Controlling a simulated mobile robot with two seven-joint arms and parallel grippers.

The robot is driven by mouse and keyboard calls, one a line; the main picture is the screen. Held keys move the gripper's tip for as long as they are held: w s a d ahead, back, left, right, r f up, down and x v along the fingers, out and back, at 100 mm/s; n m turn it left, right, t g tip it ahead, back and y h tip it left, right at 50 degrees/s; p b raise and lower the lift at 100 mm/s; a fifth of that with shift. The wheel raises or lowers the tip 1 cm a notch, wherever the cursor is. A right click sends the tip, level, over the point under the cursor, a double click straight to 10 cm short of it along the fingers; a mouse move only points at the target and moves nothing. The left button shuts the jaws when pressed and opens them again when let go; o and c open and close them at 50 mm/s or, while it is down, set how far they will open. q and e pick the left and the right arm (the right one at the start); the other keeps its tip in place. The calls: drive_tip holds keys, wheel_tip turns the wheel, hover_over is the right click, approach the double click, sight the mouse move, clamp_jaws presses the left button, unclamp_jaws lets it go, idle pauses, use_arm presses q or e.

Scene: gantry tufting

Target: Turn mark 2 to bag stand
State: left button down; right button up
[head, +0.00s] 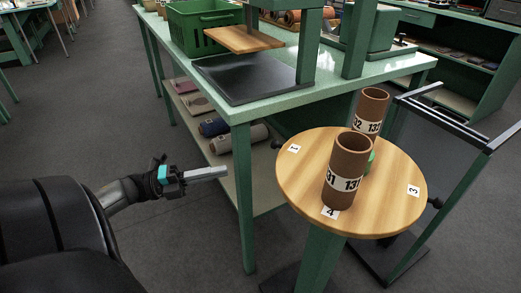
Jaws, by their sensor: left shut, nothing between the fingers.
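The round wooden turntable (300,178) stands on a green post at the right. Its white mark 1 (294,149) faces the back left, mark 4 (330,212) the front and mark 3 (413,190) the right. Mark 2 does not show; the tubes may hide it. A brown tube labelled 131 (349,160) stands upright near mark 4, and another labelled 132 (371,108) stands behind it. A green frame with dark top bars (462,128), perhaps the bag stand, is at the right. My left gripper (224,171) is shut and empty, left of the turntable and apart from it.
A green workbench (285,104) stands behind, bearing a green crate (197,32), a black plate (236,84) and a press-like frame. Rolls lie on its lower shelf (232,165). A bench leg stands between my left gripper and the turntable in the picture. Floor at left is clear.

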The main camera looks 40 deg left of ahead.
use_arm(q)
drive_tip(key=x, duration=0.2)
drive_tip(key=b, duration=0.3)
approach(282, 150)
drive_tip(key=f+x, duration=0.1)
drive_tip(key=x, duration=0.4)
drive_tip(key=shift+w+b, duration=0.6)
drive_tip(key=shift+w, duration=0.4)
use_arm(e)
wheel_tip(282, 150, up, 9)
drive_tip(key=w+t, duration=0.1)
drive_tip(key=shift+w+d+t, duration=0.15)
drive_tip(key=shift+w+t, duration=0.1)
drive_tip(key=shift+t, duration=0.15)
use_arm(q)
drive_tip(key=shift+r, duration=0.1)
